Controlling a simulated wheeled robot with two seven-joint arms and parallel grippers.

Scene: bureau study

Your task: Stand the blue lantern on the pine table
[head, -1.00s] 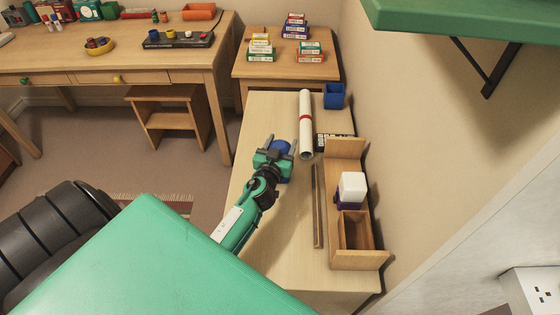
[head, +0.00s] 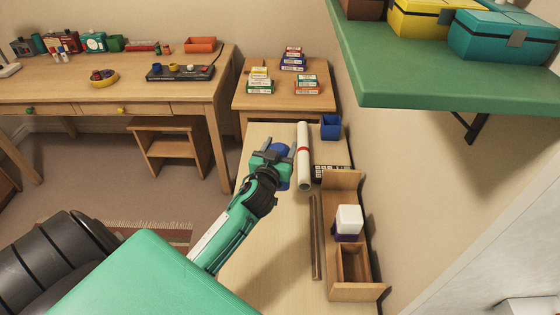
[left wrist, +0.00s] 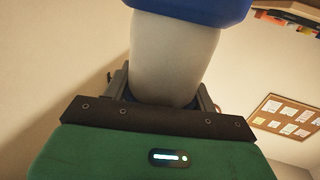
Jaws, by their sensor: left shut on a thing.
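My left gripper (head: 268,158) is shut on the blue lantern (head: 284,181), over the pale wooden table (head: 262,250), which I take as the pine table. In the head view the gripper hides most of the lantern, and only bits of blue show. In the left wrist view the lantern (left wrist: 172,55) has a whitish body and a blue top, and its lower end sits between the fingers. I cannot tell how far its base is above the tabletop. My right gripper is not in view.
A blue cup (head: 330,127), a wooden organiser (head: 342,181) and a strip (head: 316,240) line the right side. A green shelf (head: 440,85) overhangs at right. The tabletop's near left is bare.

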